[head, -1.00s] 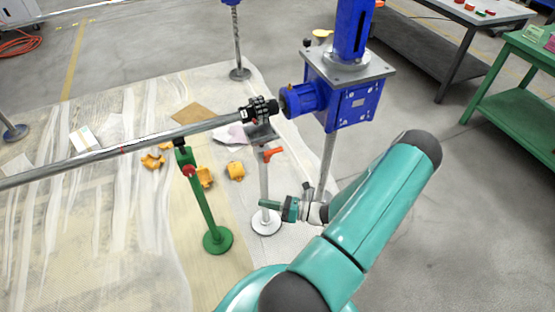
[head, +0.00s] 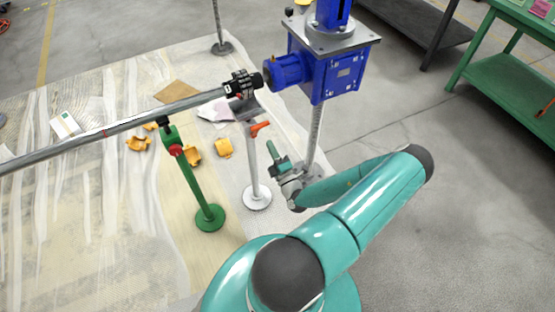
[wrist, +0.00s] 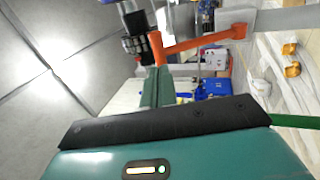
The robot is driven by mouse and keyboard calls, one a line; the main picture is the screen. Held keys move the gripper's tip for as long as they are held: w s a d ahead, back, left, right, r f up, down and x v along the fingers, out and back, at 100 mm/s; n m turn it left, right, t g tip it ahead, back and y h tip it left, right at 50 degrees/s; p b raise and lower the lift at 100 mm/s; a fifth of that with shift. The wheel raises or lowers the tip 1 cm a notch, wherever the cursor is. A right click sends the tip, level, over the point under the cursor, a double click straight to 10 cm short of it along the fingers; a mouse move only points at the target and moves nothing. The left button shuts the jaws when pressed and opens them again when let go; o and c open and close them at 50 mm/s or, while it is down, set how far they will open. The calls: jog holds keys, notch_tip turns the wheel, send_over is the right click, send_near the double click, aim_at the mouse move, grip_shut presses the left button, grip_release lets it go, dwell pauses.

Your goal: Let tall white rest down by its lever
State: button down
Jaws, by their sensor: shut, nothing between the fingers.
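The tall white rest (head: 252,165) stands upright on a round white base in the head view, with its top under the coupling end of the long grey shaft (head: 130,122). Its orange lever (head: 260,128) sticks out to the right near the top. In the wrist view the lever (wrist: 205,42) runs across the upper middle, and the white post (wrist: 285,20) lies sideways at upper right. My gripper (head: 270,146) is shut and empty, just below and right of the lever's end. In the wrist view its teal fingers (wrist: 158,80) point towards the lever's end; I cannot tell if they touch.
A blue gearbox (head: 325,65) on a threaded screw (head: 315,140) stands close right of my gripper. A green rest (head: 190,180) holds the shaft further left. Yellow parts (head: 223,148) lie on the sheeted floor. A green table (head: 510,75) is at far right.

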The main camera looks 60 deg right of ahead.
aim_at(261, 127)
jog(key=shift+x, duration=2.7)
jog(key=shift+w+r, duration=0.1)
jog(key=shift+w+d+r, duration=0.4)
jog(key=shift+w+r, duration=0.25)
jog(key=shift+s+a, duration=0.1)
